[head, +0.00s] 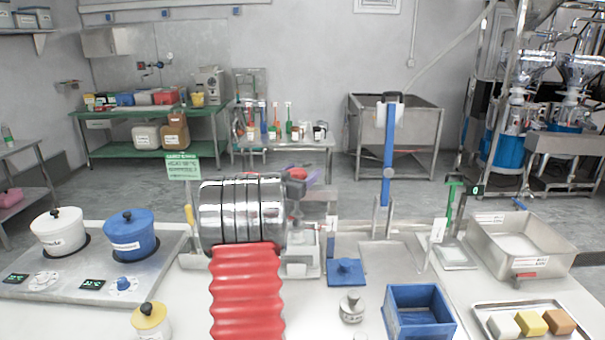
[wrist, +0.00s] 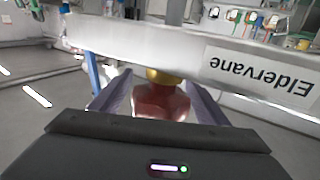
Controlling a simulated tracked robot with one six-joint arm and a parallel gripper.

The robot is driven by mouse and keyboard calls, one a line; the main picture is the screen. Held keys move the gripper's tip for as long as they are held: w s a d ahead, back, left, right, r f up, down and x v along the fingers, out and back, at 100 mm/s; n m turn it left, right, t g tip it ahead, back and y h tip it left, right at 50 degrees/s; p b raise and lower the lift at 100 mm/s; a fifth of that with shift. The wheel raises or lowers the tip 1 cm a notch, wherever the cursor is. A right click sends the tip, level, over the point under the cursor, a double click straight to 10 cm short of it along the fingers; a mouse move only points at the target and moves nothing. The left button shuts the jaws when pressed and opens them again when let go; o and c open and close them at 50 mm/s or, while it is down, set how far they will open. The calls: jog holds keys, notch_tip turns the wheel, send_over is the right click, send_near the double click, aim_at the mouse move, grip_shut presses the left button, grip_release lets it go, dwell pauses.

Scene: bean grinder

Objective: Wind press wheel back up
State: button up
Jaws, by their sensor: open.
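In the wrist view, a dark red part (wrist: 160,102) with a brass-coloured collar (wrist: 163,76) sits between the two purple-grey fingers of my gripper (wrist: 157,88). The fingers are spread to either side of it, and I cannot tell whether they touch it. I cannot tell for sure whether this red part is the press wheel. A metal beam labelled "Eldervane" (wrist: 225,62), upside down, crosses close in front of the gripper. In the head view, my own arm covers much of this spot, and no press wheel can be made out clearly.
On the bench are a blue lid (head: 346,271), an open blue box (head: 419,312), a small metal weight (head: 352,309) and a steel basin (head: 520,246). A white pot (head: 59,232) and a blue pot (head: 129,236) stand left. A blue lever (head: 388,150) rises right of my arm.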

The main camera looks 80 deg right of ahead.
jog(key=shift+s+d, duration=0.1)
jog(key=shift+d, duration=0.2)
jog(key=shift+c, duration=0.4)
jog(key=c, duration=0.9)
jog(key=shift+a, duration=0.2)
jog(key=shift+c, duration=0.4)
jog(key=shift+d, duration=0.1)
jog(key=shift+d+r+n+t, duration=0.1)
jog(key=shift+n+t, duration=0.5)
jog(key=shift+t, duration=0.3)
